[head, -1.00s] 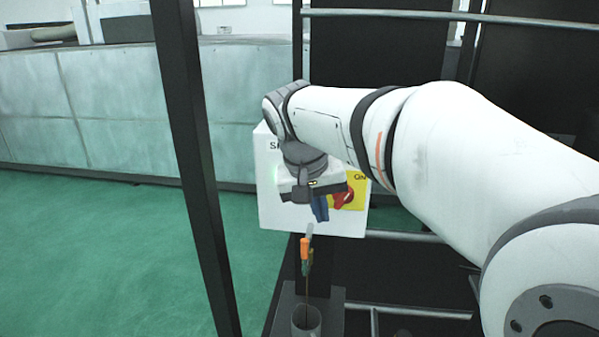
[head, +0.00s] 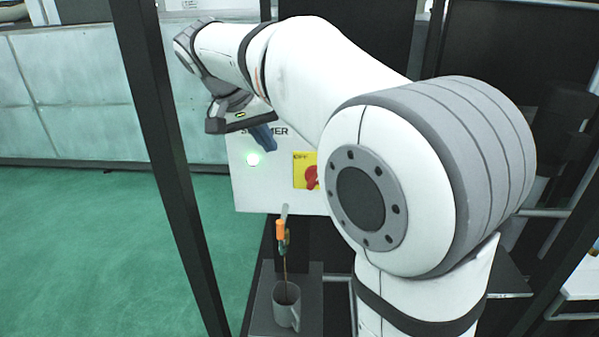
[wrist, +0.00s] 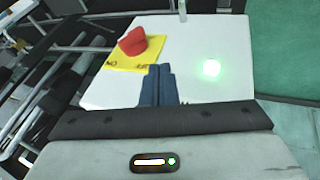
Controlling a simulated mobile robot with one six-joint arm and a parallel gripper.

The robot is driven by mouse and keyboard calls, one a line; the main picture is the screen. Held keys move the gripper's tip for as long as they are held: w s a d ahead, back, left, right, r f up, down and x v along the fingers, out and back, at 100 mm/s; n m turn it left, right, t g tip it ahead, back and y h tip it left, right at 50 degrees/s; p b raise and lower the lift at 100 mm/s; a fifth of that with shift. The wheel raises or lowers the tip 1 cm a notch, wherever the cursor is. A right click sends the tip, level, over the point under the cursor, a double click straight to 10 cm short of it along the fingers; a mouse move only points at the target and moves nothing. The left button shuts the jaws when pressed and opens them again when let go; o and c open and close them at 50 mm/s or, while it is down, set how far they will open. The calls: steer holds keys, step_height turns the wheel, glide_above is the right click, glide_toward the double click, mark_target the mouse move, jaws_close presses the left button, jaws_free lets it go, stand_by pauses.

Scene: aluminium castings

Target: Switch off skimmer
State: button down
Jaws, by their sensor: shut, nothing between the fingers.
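The white skimmer box (head: 262,190) shows its SKIMMER label, partly covered by my arm. Its round lamp (head: 254,159) glows green. A red rotary knob (head: 312,177) sits on a yellow plate (head: 299,169); my arm hides their right side. In the wrist view the knob (wrist: 133,41) shows whole on the yellow plate (wrist: 150,57), with ON and OFF marks; which mark it points to is hard to tell. My gripper (head: 263,138) has blue fingers, shut and empty, up and left of the knob. In the wrist view the fingertips (wrist: 159,68) appear beside the plate, apart from the knob.
A grey mug (head: 286,308) holding an orange-handled tool (head: 280,230) stands on a dark shelf below the box. A dark upright post (head: 165,150) stands left of the box. Green floor (head: 80,250) lies open at the left. Metal rails and dark panels are at the right.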

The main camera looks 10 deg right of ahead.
mark_target(299, 173)
steer(key=x, duration=0.7)
steer(key=shift+d+f+p, duration=0.15)
steer(key=shift+d+p, duration=0.05)
steer(key=shift+p, duration=0.1)
steer(key=shift+s+d+f+p, duration=0.25)
steer(key=shift+d+f, duration=0.35)
steer(key=shift+d, duration=0.25)
steer(key=shift+s+d+f+p, duration=0.1)
steer(key=shift+s+d+f, duration=0.1)
steer(key=shift+d+f, duration=0.55)
